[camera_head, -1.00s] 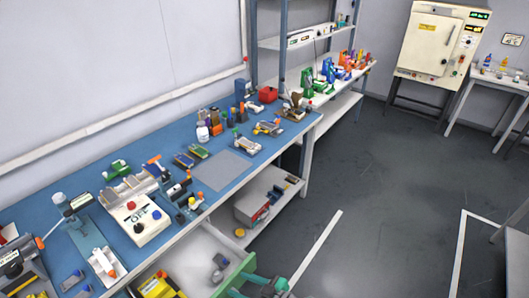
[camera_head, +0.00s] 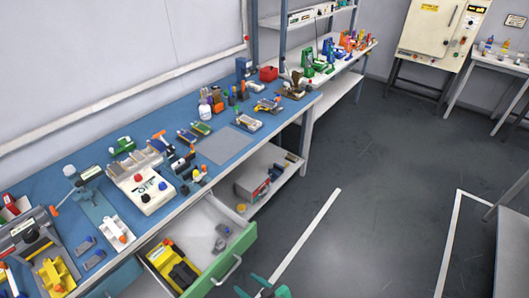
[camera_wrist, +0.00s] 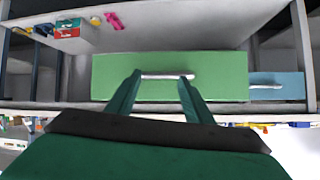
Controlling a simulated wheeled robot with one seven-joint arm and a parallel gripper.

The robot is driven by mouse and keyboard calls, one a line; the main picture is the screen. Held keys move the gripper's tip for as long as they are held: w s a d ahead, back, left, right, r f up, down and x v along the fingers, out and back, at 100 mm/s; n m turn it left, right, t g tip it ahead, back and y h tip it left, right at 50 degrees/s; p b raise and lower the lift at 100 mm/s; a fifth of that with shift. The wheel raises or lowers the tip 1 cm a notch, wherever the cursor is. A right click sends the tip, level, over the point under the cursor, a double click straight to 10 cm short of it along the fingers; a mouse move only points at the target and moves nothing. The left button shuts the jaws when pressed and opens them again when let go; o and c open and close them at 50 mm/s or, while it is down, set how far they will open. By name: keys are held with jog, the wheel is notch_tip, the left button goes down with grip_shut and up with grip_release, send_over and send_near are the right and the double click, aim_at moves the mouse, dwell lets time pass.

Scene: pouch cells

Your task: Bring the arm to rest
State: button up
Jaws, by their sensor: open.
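My gripper (camera_wrist: 160,82) is open and empty in the wrist view, its two green fingers apart. The green drawer front (camera_wrist: 220,85) with its pale handle (camera_wrist: 168,76) shows beyond the fingertips, with the handle between them in the picture. In the head view only a green part of my arm end shows at the bottom edge, apart from the drawer. There the green drawer (camera_head: 241,250) stands pulled out from under the bench, with a yellow and black item (camera_head: 172,266) and small grey parts inside.
The blue-topped bench (camera_head: 85,180) is crowded with fixtures, tools and a white box with buttons (camera_head: 145,190). A shelf with a red-and-grey item (camera_head: 258,188) lies under it. A blue drawer front (camera_wrist: 277,85) is beside the green one. The floor (camera_head: 370,190) to the right is clear.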

jog(key=s+d+m+t+h, duration=0.1)
jog(key=s+d+m+h, duration=0.2)
jog(key=s, duration=0.5)
jog(key=s+d+m+t+h, duration=0.1)
jog(key=s+d+m+h, duration=0.25)
jog(key=s, duration=0.35)
jog(key=s+r+t+h, duration=0.1)
jog(key=s+r+t, duration=0.1)
jog(key=s+r, duration=0.3)
jog(key=s+a+r+t+h, duration=0.1)
jog(key=s+r+t, duration=0.2)
jog(key=r, duration=1)
jog(key=s+m, duration=0.1)
jog(key=s, duration=0.2)
jog(key=shift+s+r, duration=0.15)
jog(key=shift+r, duration=0.1)
